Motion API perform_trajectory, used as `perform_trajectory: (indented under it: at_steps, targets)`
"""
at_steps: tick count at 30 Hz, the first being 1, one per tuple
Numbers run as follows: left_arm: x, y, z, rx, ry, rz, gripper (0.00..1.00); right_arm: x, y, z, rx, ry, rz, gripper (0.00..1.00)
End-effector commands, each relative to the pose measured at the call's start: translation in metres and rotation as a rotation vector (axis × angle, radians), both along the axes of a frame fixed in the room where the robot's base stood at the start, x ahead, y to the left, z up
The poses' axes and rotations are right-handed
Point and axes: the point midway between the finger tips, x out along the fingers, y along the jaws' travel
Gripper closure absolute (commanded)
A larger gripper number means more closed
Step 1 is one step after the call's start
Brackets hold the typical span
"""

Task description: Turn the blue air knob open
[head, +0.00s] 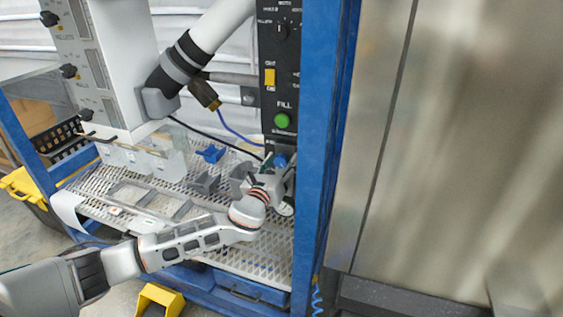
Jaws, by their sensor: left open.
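The blue air knob (280,160) shows as a small blue patch low on the black control panel (266,70), below the green FILL button (282,121). My left arm comes in from the lower left. My left gripper (277,172) is open at the knob, its fingers toward the panel. The gripper partly hides the knob, so I cannot tell whether the fingers touch it or how the knob is turned. My right gripper is not in view.
A blue frame post (318,150) stands just right of the gripper. A perforated metal deck (255,250) lies below, with a small blue part (211,153) and grey trays. A yellow switch (270,78) sits higher on the panel. A large metal surface (460,140) fills the right.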

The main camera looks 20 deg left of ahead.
Motion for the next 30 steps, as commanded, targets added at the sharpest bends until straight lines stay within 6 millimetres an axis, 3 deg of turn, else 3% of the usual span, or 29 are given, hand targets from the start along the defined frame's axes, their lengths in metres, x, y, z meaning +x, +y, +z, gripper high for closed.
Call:
perform_trajectory:
  at_steps: [5,9,20,30]
  targets:
    - [0.0,0.0,0.0005,-0.001,0.0,0.0,0.55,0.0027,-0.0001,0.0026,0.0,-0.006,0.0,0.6]
    - [-0.0001,0.0001,0.0005,-0.001,0.0,0.0,0.91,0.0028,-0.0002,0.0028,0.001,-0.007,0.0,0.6]
    - [-0.0002,0.0004,0.0003,-0.031,0.001,0.001,0.91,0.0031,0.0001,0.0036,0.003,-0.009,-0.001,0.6]
    - [-0.0004,0.0,-0.0003,-0.239,0.009,0.002,0.91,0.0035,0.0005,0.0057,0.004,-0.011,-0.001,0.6]
